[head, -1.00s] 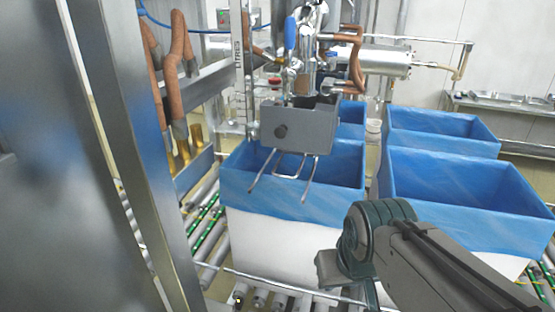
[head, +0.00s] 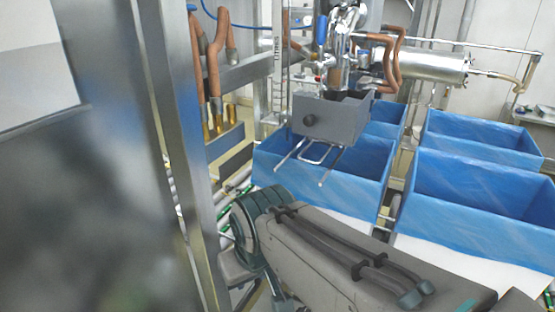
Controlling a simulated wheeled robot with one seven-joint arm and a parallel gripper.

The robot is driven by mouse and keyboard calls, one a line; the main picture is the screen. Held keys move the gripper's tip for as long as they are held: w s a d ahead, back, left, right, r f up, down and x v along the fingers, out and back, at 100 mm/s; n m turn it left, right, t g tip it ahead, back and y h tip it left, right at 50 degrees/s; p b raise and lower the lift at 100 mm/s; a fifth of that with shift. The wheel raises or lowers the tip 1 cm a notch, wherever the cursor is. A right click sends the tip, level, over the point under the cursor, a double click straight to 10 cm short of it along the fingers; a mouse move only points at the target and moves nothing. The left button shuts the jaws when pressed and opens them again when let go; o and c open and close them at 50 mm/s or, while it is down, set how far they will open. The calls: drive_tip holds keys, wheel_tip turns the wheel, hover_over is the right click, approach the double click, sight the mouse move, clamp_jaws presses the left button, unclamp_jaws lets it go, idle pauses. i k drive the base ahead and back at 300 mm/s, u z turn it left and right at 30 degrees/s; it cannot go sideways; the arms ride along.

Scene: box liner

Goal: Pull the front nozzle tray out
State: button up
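The front nozzle tray (head: 342,118) is a grey metal box with a round black knob on its front face. It hangs under the shiny filling nozzle (head: 340,62), above the front left blue-lined box (head: 328,180). Thin metal rods (head: 318,152) stick out forward below it. The tray is in place under the nozzle, and nothing of mine touches it. My arm crosses the lower middle of the head view, in front of and below the tray.
Several blue-lined white boxes stand on the roller conveyor, among them a front right one (head: 475,195). A metal post (head: 190,150) and a blurred grey panel (head: 80,200) fill the left side. Copper-coloured hoses (head: 216,50) hang left of the nozzle.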

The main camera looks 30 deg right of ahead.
sight(312, 140)
drive_tip(key=k, duration=0.55)
drive_tip(key=z, duration=0.75)
drive_tip(key=i, duration=0.5)
drive_tip(key=u, duration=0.05)
